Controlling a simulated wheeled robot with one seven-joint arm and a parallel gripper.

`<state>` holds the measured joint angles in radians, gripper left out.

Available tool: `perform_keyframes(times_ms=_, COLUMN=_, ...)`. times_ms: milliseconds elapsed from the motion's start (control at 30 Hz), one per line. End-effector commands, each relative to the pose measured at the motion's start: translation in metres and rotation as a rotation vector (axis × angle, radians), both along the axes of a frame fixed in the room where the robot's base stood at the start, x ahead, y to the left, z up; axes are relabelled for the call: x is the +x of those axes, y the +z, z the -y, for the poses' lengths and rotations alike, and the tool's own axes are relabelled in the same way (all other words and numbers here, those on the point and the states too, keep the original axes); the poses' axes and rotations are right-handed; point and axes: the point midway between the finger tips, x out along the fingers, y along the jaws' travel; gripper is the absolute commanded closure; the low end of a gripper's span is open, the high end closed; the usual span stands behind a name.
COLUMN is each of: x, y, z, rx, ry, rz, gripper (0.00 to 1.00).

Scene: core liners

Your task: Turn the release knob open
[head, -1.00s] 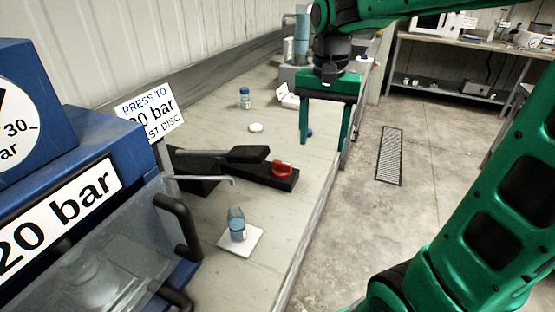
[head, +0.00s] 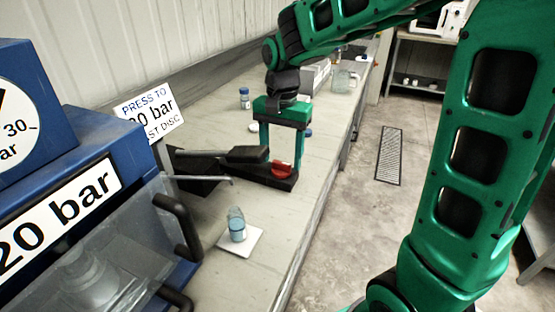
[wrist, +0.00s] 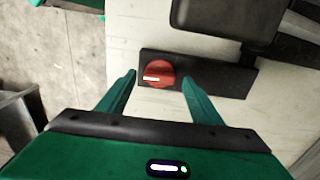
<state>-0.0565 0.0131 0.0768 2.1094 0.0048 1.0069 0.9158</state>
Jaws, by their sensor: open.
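The red release knob (head: 281,170) sits on the end of a black base beside the black lever (head: 247,154) on the bench. In the wrist view the round red knob (wrist: 158,75) carries a white mark that lies nearly level across it. My gripper (head: 281,160) is above the knob, fingers pointing down. In the wrist view my open gripper (wrist: 158,80) has one green finger on each side of the knob, with a visible gap to each. Nothing is between the fingers' grip. In the head view the fingers partly overlap the black base.
The blue press (head: 110,150) with its "20 bar" sign and clear guard stands at the left. A blue-tinted vial (head: 237,225) stands on a white square. A small bottle (head: 244,98) is behind my gripper. Bare bench lies right of the vial.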

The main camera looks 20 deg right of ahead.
Motion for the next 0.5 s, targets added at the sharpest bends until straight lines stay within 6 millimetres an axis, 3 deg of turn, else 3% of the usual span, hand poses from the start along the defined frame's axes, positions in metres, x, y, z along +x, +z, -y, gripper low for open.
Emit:
perform_keyframes(times_ms=167, x=-0.0004, y=-0.0119, z=0.0000, rx=0.000, ry=0.000, rz=-0.001, gripper=0.41)
perform_keyframes(times_ms=467, x=-0.0002, y=-0.0133, z=-0.0001, rx=0.000, ry=0.001, rz=0.000, gripper=0.41)
perform_keyframes(times_ms=500, x=-0.0002, y=-0.0133, z=-0.0001, rx=0.000, ry=0.001, rz=0.000, gripper=0.50)
